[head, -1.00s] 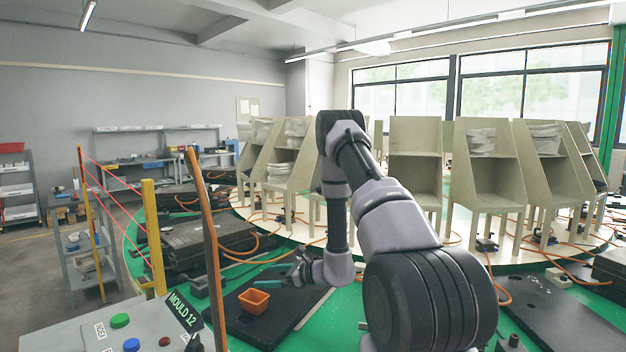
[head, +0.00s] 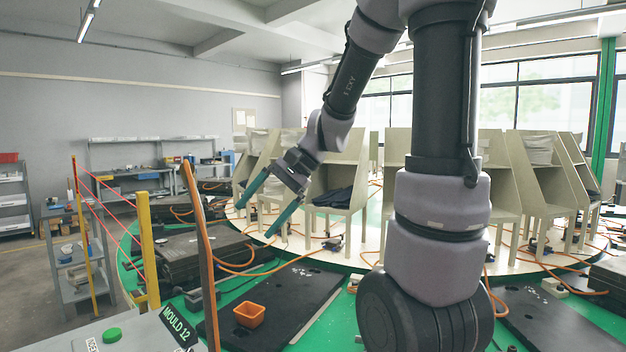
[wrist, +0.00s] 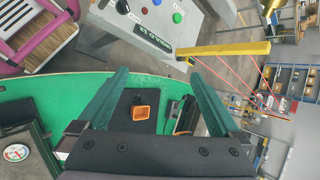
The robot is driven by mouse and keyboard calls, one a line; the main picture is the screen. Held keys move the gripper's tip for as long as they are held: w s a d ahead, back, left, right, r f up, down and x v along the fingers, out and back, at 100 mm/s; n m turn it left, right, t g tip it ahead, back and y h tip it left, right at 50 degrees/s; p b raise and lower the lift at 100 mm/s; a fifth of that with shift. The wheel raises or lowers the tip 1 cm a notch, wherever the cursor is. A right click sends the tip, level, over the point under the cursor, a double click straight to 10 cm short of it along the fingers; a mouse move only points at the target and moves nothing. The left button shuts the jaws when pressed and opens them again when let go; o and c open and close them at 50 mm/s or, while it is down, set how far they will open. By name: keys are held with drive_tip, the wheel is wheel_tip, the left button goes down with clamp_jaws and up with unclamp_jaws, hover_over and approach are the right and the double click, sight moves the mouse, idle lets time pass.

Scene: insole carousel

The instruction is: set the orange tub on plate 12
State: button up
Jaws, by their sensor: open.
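The orange tub (head: 249,315) stands upright on a long dark plate (head: 291,304) at the lower left of centre in the head view. It also shows in the wrist view (wrist: 140,112), between and beyond the fingers. Pale marks on the plate's far end are too small to read. The console beside it carries a "MOULD 12" label (head: 179,327). My gripper (head: 256,220) is open and empty, well above the tub and apart from it, with its teal fingers pointing down to the left. Both fingers also show in the wrist view (wrist: 158,78).
An orange-brown post (head: 201,250) and a yellow post (head: 149,250) stand left of the plate. A stack of dark plates (head: 195,255) lies behind it. Beige racks (head: 338,178) ring the carousel.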

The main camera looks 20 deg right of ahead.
drive_tip(key=s+d+r+n+t+h, duration=0.4)
drive_tip(key=s+d+r+t+h, duration=0.1)
drive_tip(key=s+d+r, duration=0.3)
drive_tip(key=shift+s+h, duration=0.5)
drive_tip(key=shift+s, duration=0.4)
idle(1.5)
